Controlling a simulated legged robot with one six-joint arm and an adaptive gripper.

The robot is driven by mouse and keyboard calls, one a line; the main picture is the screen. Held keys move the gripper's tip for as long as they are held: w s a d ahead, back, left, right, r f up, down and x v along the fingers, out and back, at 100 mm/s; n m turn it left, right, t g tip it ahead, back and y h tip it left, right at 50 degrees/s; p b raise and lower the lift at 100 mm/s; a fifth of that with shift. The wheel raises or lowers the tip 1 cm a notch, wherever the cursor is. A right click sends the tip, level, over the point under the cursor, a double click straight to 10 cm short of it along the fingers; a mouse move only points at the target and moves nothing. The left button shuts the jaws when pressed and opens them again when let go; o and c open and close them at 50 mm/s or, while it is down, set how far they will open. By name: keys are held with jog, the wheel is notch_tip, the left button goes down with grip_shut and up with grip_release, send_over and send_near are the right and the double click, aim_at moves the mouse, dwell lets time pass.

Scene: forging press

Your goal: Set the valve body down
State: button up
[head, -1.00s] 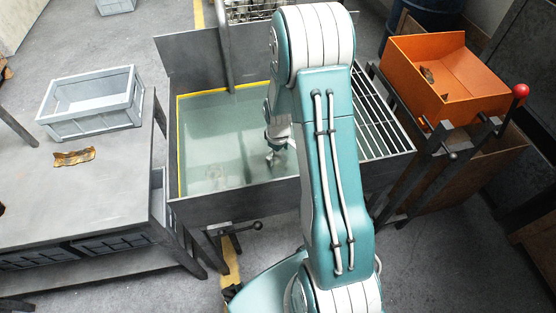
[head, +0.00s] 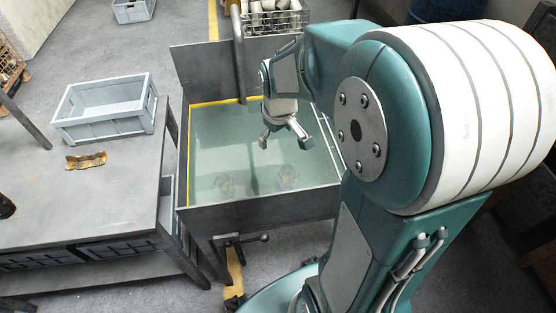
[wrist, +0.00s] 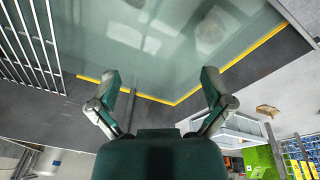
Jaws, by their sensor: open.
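My gripper (head: 285,142) is open and empty above the quench tank (head: 262,213), with its fingers spread. In the wrist view my gripper (wrist: 161,77) has nothing between its fingertips. Pale shapes under the water also show in the wrist view (wrist: 210,30), below and apart from my gripper. I cannot tell whether one of these is the valve body. My arm hides the right side of the tank.
A grey table (head: 60,210) left of the tank bears an empty grey crate (head: 105,128) and a brown curled scrap (head: 86,161). A wire basket of parts (head: 275,22) stands behind the tank. A vertical pipe (head: 238,60) rises at the tank's back.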

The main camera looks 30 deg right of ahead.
jog(key=s+a+r+m+t, duration=0.1)
jog(key=s+a+r, duration=0.2)
jog(key=s+r, duration=0.2)
jog(key=s+a+r+m+t, duration=0.1)
jog(key=s+a+r, duration=0.3)
jog(key=s, duration=0.6)
notch_tip(320, 180, up, 2)
jog(key=shift+s+a+r+m+t, duration=0.15)
jog(key=shift+a+r+m+t, duration=0.2)
jog(key=shift+t, duration=0.45)
jog(key=shift+d+f, duration=0.1)
jog(key=shift+f, duration=0.05)
